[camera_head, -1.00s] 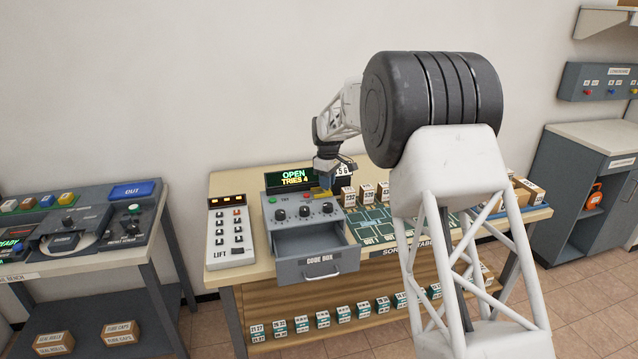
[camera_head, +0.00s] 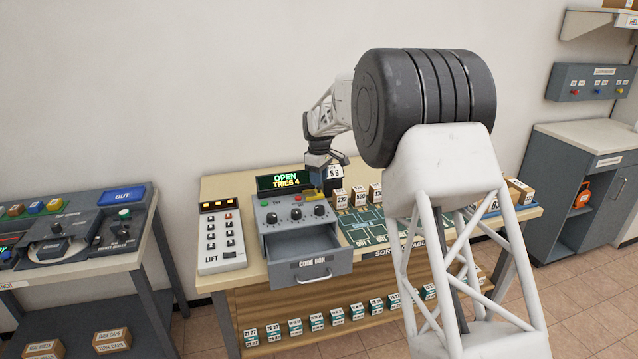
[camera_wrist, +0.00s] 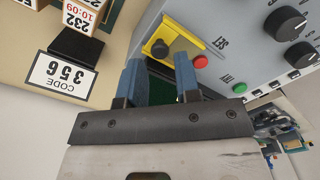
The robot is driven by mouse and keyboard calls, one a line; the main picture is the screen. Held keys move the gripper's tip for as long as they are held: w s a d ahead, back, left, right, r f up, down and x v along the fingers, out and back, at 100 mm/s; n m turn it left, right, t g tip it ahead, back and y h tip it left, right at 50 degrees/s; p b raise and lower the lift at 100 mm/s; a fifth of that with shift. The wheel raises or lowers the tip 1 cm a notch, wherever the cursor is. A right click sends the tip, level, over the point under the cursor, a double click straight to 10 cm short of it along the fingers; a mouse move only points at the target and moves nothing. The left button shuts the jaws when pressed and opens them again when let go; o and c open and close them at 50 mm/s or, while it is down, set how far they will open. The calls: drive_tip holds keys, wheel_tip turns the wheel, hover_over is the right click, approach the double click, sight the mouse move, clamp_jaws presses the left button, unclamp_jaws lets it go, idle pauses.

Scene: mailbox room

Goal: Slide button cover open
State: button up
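The code box (camera_head: 275,219) stands on the sorting table with its front drawer open. On its top, in the wrist view, a yellow button cover (camera_wrist: 196,38) lies beside the word SET. A dark round knob (camera_wrist: 159,47) sits at one end of the yellow part. A red button (camera_wrist: 200,61) shows beside it. My gripper (camera_wrist: 160,72) is open and empty, its two blue fingertips apart and close to the cover and knob. I cannot tell whether they touch. In the head view my gripper (camera_head: 323,186) is at the back right corner of the box.
A black stand with a card reading CODE 356 (camera_wrist: 62,76) is close beside my gripper. Small numbered parcels (camera_head: 340,199) stand to the right. A green-lit display (camera_head: 285,181) is behind the box. The LIFT panel (camera_head: 222,240) is to its left.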

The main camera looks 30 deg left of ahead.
drive_tip(key=shift+r, duration=2.7)
drive_tip(key=shift+d, duration=0.1)
drive_tip(key=shift+d+r, duration=0.25)
drive_tip(key=shift+d, duration=0.05)
drive_tip(key=s+d+r+m, duration=0.2)
drive_tip(key=d+r, duration=0.3)
drive_tip(key=d, duration=0.5)
drive_tip(key=s+d+r+m, duration=0.2)
drive_tip(key=d+r, duration=0.3)
drive_tip(key=d, duration=0.6)
drive_tip(key=s+d+r+m, duration=0.2)
drive_tip(key=s+d, duration=0.2)
drive_tip(key=d, duration=0.3)
drive_tip(key=s+d+r+m+t, duration=0.1)
drive_tip(key=s+d, duration=0.3)
drive_tip(key=d, duration=0.3)
drive_tip(key=s+d+r+m, duration=0.2)
drive_tip(key=s+d, duration=0.2)
drive_tip(key=d, duration=0.3)
drive_tip(key=s+d+f+m, duration=0.3)
drive_tip(key=s+d, duration=0.5)
drive_tip(key=s, duration=0.4)
drive_tip(key=s+d+f+m+t, duration=0.1)
drive_tip(key=s+d+f+m, duration=0.2)
drive_tip(key=s+d, duration=0.4)
drive_tip(key=s+d+f+m, duration=0.3)
drive_tip(key=s+d, duration=0.5)
drive_tip(key=s, duration=0.9)
drive_tip(key=shift+d+f+t, duration=0.3)
drive_tip(key=shift+d+f, duration=0.05)
